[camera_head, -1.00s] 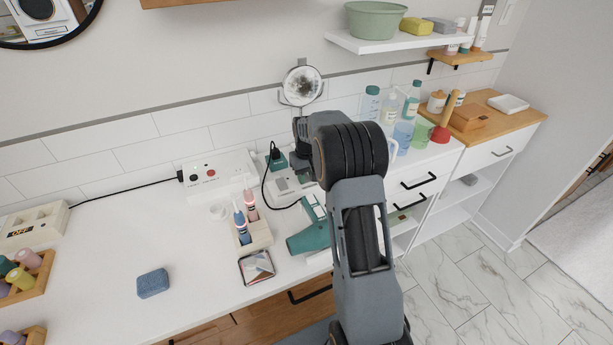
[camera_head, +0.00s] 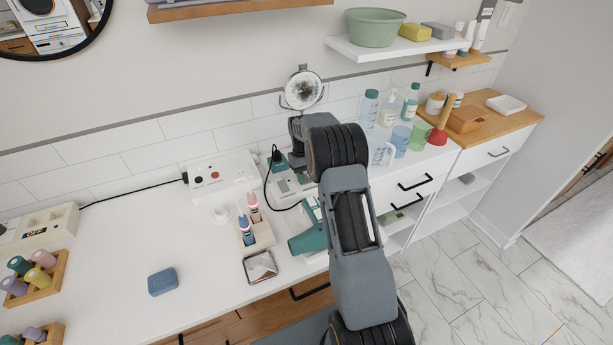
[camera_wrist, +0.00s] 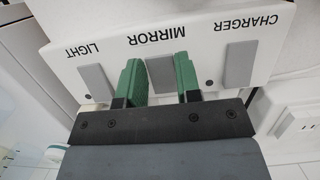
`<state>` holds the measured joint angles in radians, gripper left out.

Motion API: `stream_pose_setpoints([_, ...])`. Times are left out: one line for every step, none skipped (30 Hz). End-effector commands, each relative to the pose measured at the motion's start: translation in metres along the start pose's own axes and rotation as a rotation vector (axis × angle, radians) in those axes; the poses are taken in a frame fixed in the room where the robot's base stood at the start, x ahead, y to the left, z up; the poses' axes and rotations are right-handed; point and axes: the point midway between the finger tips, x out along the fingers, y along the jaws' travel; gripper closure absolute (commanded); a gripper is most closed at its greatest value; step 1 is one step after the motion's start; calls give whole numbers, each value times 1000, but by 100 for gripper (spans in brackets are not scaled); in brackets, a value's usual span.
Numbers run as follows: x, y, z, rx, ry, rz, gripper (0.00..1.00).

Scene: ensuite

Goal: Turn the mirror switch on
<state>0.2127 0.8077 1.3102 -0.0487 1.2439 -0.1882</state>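In the wrist view a white switch panel (camera_wrist: 205,45) carries grey switches with upside-down labels LIGHT, MIRROR and CHARGER. The mirror switch (camera_wrist: 161,74) is the middle one, under the word MIRROR. My gripper (camera_wrist: 158,62) is open and empty, with one green finger on each side of the mirror switch. I cannot tell whether the fingers touch the panel. The light switch (camera_wrist: 96,80) is left of the fingers and the charger switch (camera_wrist: 240,64) is right of them.
A round mirror (camera_head: 302,90) stands behind my wrist. A teal hair dryer (camera_head: 310,238), a brush holder (camera_head: 257,238) and a white outlet box (camera_head: 221,178) with a cord are nearby. Bottles and cups (camera_head: 402,138) stand right of my arm.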

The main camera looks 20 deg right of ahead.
Motion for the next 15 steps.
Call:
stream_pose_setpoints([0,0,0,0,1,0,64])
stream_pose_setpoints([0,0,0,0,1,0,61])
stream_pose_setpoints([0,0,0,0,1,0,57])
stream_pose_setpoints([0,0,0,0,1,0,54])
stream_pose_setpoints([0,0,0,0,1,0,51])
stream_pose_setpoints([0,0,0,0,1,0,47])
stream_pose_setpoints([0,0,0,0,1,0,45])
stream_pose_setpoints([0,0,0,0,1,0,45])
stream_pose_setpoints([0,0,0,0,1,0,45])
stream_pose_setpoints([0,0,0,0,1,0,45])
stream_pose_setpoints([0,0,0,0,1,0,45])
stream_pose_setpoints([0,0,0,0,1,0,45])
stream_pose_setpoints([0,0,0,0,1,0,45])
stream_pose_setpoints([0,0,0,0,1,0,45])
stream_pose_setpoints([-2,0,0,0,2,0,45])
